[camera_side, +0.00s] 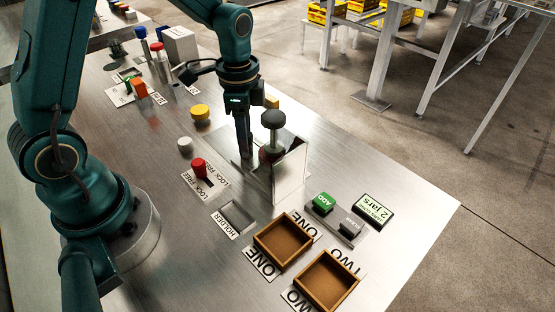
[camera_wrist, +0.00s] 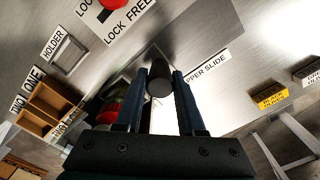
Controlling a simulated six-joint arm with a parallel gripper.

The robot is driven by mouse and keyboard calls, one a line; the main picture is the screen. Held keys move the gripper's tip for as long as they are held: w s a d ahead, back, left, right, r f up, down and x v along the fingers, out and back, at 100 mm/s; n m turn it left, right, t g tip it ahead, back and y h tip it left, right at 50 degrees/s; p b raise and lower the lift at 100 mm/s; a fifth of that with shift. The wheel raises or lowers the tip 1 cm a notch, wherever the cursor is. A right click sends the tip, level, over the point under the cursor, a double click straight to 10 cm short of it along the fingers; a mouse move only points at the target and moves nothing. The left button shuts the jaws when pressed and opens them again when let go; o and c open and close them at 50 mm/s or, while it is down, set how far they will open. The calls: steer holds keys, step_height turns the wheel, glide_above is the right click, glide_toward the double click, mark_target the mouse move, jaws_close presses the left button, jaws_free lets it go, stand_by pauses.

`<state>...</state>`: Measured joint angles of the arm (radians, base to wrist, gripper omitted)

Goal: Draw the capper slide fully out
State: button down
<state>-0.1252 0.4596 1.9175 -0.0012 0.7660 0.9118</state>
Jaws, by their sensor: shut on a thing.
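In the side view the capper slide's metal block (camera_side: 290,172) stands mid-table, with a grey mushroom-topped post (camera_side: 273,119) beside its upper edge. My gripper (camera_side: 245,152) points down just left of that post. In the wrist view my gripper (camera_wrist: 161,82) has its fingers on both sides of a dark round knob (camera_wrist: 159,78) and is shut on it. The label ending "PPER SLIDE" (camera_wrist: 207,69) lies to its right. Fingers hide the gripped knob in the side view. How far out the slide stands is unclear.
A red lock knob (camera_side: 199,168) sits by the LOCK FREE label. Wooden trays ONE (camera_side: 266,262) and TWO (camera_side: 309,301), a holder slot (camera_side: 238,216), a green ADD button (camera_side: 323,203) and a display reading "2 jars" (camera_side: 373,211) are nearer. A yellow knob (camera_side: 200,113) stands left.

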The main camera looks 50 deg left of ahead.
steer(key=a, duration=1.1)
steer(key=c, duration=0.5)
jaws_free()
steer(key=shift+w, duration=0.1)
steer(key=shift+d, duration=0.1)
steer(key=shift+r, duration=0.1)
step_height(320, 180, up, 5)
